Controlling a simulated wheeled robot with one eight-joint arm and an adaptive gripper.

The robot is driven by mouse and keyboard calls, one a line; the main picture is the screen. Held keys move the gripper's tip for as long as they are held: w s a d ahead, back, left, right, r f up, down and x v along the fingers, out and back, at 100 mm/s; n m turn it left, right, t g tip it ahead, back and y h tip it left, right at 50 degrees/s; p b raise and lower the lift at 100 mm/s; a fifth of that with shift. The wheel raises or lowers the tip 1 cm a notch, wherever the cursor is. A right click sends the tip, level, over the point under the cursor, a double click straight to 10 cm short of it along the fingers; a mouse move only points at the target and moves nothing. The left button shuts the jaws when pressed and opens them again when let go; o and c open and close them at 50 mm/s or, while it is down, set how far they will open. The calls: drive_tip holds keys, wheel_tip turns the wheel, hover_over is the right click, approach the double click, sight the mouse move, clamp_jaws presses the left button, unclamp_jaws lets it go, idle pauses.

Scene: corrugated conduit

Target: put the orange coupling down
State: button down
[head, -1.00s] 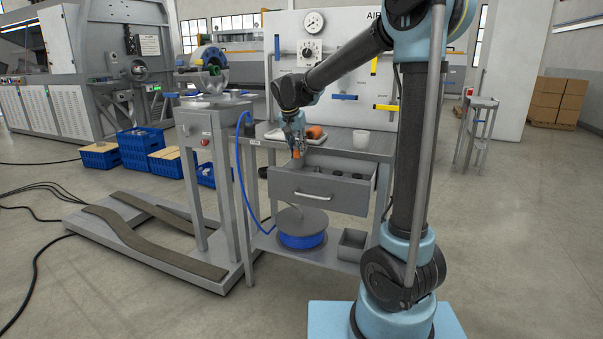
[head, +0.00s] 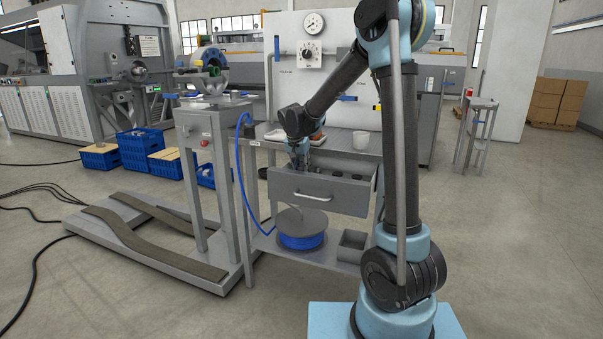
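My gripper (head: 299,168) points down into the left end of the open grey drawer (head: 318,196). Its fingertips are hidden by the drawer front, and it is too small to tell whether they are open or shut. The orange coupling that showed at the fingers earlier is out of sight now, and I cannot tell whether it is still held. Another orange thing (head: 318,138) sits on the bench behind my wrist, partly covered by it.
Several small dark things (head: 338,172) lie in the drawer to the right of my gripper. A white cup (head: 361,139) stands on the bench top.

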drive_tip(key=shift+s+f, duration=0.15)
drive_tip(key=shift+f, duration=0.4)
drive_tip(key=shift+f, duration=0.1)
drive_tip(key=c, duration=1.6)
unclamp_jaws()
drive_tip(key=shift+o, duration=0.2)
drive_tip(key=v, duration=1.2)
